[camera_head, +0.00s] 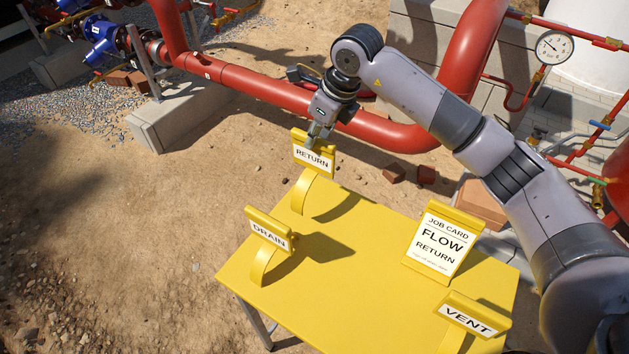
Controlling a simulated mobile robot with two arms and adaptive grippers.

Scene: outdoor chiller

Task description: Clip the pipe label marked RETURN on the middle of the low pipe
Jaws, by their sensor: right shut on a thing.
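The pipe label marked RETURN (313,159) is a yellow plate with a curved clip below it, at the far left corner of the yellow table. My right gripper (318,139) is shut on its upper edge from above. The clip's foot appears at the table top; I cannot tell whether it touches. The low red pipe (268,88) runs behind the table, from upper left toward the right; my right arm crosses in front of part of it. My left gripper is not in view.
On the yellow table (345,275) stand a DRAIN label (268,233), a VENT label (468,319) and a job card (440,243) reading FLOW RETURN. A concrete block (185,112) sits under the pipe's left part. Bricks (394,173) lie on the sand. A gauge (554,47) stands at upper right.

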